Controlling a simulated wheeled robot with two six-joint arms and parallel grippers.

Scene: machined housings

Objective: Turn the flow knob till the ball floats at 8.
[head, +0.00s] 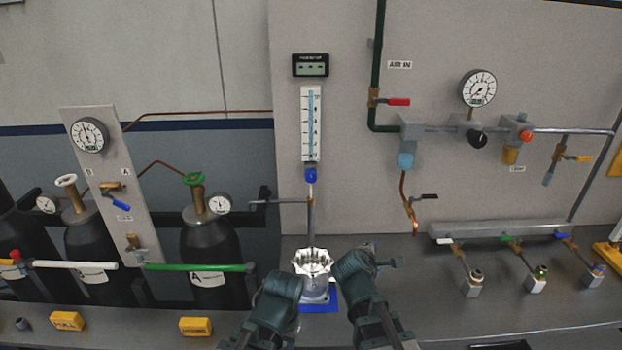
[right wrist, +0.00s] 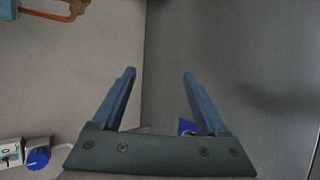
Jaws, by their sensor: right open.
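The flowmeter (head: 311,125) is an upright scaled tube on the grey wall panel. Its blue flow knob (head: 310,175) sits at its lower end. I cannot make out the ball in the tube. In the right wrist view the knob (right wrist: 37,158) shows at the lower left, outside the jaws. My right gripper (head: 384,256) is below and right of the knob, apart from it; in its wrist view the two fingers (right wrist: 160,75) are spread with nothing held. My left gripper (head: 281,285) is low, left of centre; its fingers are not clear.
A small display (head: 311,66) sits above the flowmeter. A white-topped metal housing (head: 312,263) stands on a blue mat (head: 322,304) between my grippers. A copper pipe (head: 403,188) and valves are at right; gas cylinders (head: 210,240) are at left. The wall around the knob is mostly clear.

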